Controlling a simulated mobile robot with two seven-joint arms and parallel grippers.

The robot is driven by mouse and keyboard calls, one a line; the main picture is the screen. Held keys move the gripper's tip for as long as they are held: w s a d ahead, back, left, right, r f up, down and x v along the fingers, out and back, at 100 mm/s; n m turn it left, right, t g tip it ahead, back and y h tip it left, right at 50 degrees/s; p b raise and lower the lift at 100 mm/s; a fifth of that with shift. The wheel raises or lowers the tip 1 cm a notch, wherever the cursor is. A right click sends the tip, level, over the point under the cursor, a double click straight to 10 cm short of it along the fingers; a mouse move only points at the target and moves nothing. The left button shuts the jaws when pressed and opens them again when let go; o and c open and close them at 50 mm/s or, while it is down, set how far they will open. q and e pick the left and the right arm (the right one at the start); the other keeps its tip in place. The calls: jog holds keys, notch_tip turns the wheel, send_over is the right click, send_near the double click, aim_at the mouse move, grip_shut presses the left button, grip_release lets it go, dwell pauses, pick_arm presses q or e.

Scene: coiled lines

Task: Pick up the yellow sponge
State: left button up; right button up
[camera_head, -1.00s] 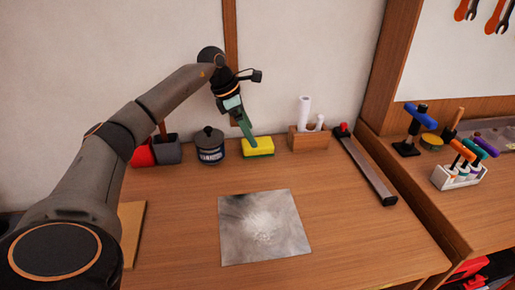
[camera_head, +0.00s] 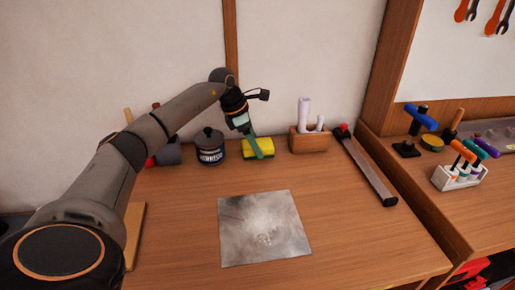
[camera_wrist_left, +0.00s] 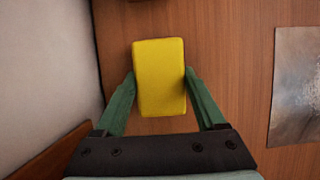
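The yellow sponge (camera_head: 262,151) with a green layer lies on the wooden table against the back wall. In the left wrist view the sponge (camera_wrist_left: 159,78) shows its plain yellow top face. My left gripper (camera_head: 260,154) reaches down to the sponge from above. In the left wrist view the two green fingers of the left gripper (camera_wrist_left: 160,78) stand on either side of the sponge, spread apart. Whether the fingers touch its sides I cannot tell. My right gripper is in neither view.
A dark labelled jar (camera_head: 210,146) stands left of the sponge, and a wooden holder with white rolls (camera_head: 308,141) stands right of it. A grey square sheet (camera_head: 264,227) lies in front. A long dark bar (camera_head: 368,168) lies farther right.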

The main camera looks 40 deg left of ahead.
pick_arm(q)
jog(key=c, duration=0.8)
jog(key=shift+r, duration=0.1)
jog(key=shift+r, duration=0.65)
jog(key=s+d+r, duration=0.1)
jog(key=s+r, duration=0.2)
jog(key=s, duration=0.1)
jog(key=s+d+r, duration=0.2)
jog(key=s+r, duration=0.2)
jog(key=s+d+r+b, duration=0.1)
jog(key=s+d+r, duration=0.1)
jog(key=s+r, duration=0.2)
jog(key=shift+s+d+r, duration=0.1)
jog(key=shift+s+r, duration=0.15)
jog(key=shift+s, duration=0.3)
jog(key=o, duration=0.8)
jog(key=c, duration=0.6)
